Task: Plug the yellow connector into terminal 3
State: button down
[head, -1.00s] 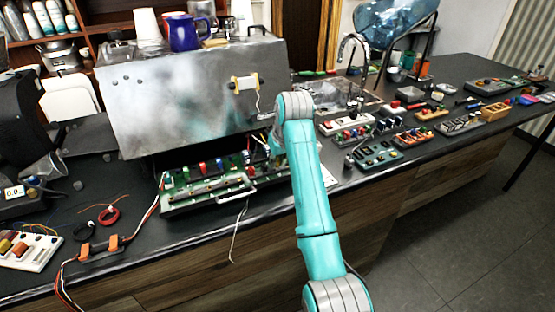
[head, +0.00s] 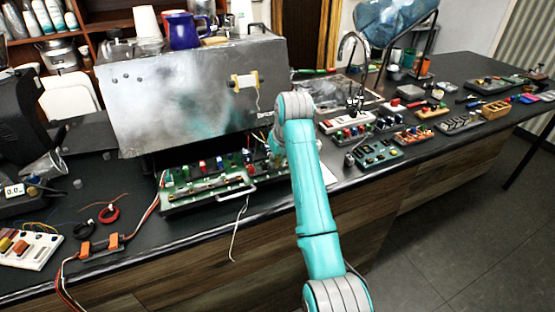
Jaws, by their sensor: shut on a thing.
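A long open tray of green circuit board (head: 207,180) sits under the brewer's metal body (head: 190,100). Small red, blue and green parts stand along it. Thin wires, some yellowish, hang at its right end beside my arm. I cannot make out the yellow connector or tell which terminal is number 3. My teal arm (head: 306,185) reaches up to the right end of the board and bends down there. My gripper is hidden behind the arm, so its jaws and what they hold do not show.
A loose white wire (head: 239,228) hangs over the counter front. An orange clip holder (head: 101,246) with a cable and a white block (head: 30,250) lie at left. Several trays of parts, such as a teal one (head: 374,155), fill the right counter. The floor at right is clear.

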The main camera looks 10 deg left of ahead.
dwell(0.3)
jog(key=c, duration=1.1)
grip_release()
jog(key=shift+o, duration=0.2)
jog(key=v, duration=0.7)
jog(key=shift+r, duration=0.25)
jog(key=shift+d, duration=0.1)
